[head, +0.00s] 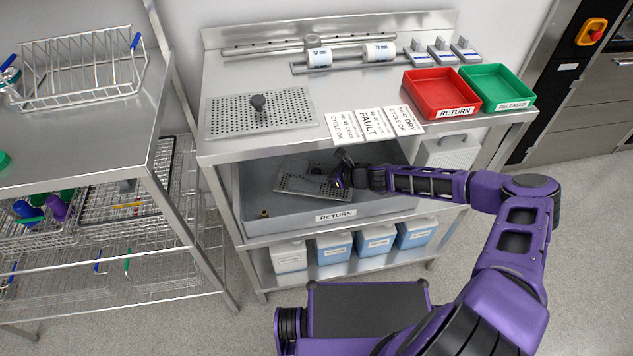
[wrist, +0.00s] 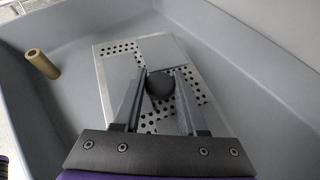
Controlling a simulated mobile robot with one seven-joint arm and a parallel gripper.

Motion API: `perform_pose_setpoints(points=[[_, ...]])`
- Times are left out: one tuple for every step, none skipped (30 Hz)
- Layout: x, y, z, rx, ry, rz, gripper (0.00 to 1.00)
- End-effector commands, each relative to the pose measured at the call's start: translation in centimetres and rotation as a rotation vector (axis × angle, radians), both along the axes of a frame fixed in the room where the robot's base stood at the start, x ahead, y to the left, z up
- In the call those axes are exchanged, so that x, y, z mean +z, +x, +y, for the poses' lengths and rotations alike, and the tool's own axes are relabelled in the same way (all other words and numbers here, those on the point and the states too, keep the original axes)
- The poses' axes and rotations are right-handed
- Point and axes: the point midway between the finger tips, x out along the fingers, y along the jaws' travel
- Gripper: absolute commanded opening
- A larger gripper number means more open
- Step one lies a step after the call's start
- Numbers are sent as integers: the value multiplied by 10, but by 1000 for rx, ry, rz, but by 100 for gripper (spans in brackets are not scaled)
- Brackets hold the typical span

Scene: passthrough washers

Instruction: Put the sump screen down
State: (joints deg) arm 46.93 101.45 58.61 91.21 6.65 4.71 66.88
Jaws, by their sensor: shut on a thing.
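My gripper (head: 347,174) reaches into the tub from the right. In the wrist view, its two fingers (wrist: 159,88) are shut on the knob, with the plate (wrist: 112,75) spread out beyond them. The plate looks close to the tub floor; I cannot tell whether it touches it. My gripper and arm hide its right part in the head view.
A tan cylinder (wrist: 42,64) lies on the tub floor, left of the screen. A similar perforated plate with knob (head: 230,115) lies on the bench top (head: 330,90). Red (head: 438,88) and green (head: 495,85) trays stand at right. Blue-and-white containers (head: 333,248) stand below.

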Motion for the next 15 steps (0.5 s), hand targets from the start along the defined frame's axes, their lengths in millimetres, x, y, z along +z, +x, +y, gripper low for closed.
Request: perform_pose_setpoints(points=[[-2, 1, 0, 0, 2, -1, 0], [-3, 1, 0, 0, 2, -1, 0], [-7, 1, 0, 0, 2, -1, 0], [-10, 0, 0, 0, 2, -1, 0], [-14, 0, 1, 0, 2, -1, 0], [-20, 0, 1, 0, 2, 0, 0], [-24, 0, 1, 0, 2, 0, 0], [-29, 0, 1, 0, 3, 1, 0], [-34, 0, 1, 1, 2, -1, 0], [-37, 0, 1, 2, 2, 0, 0], [-38, 0, 1, 2, 2, 0, 0], [-39, 0, 1, 1, 2, -1, 0], [-39, 0, 1, 1, 1, -1, 0], [-38, 0, 1, 1, 1, -1, 0], [-38, 0, 0, 1, 1, -1, 0]])
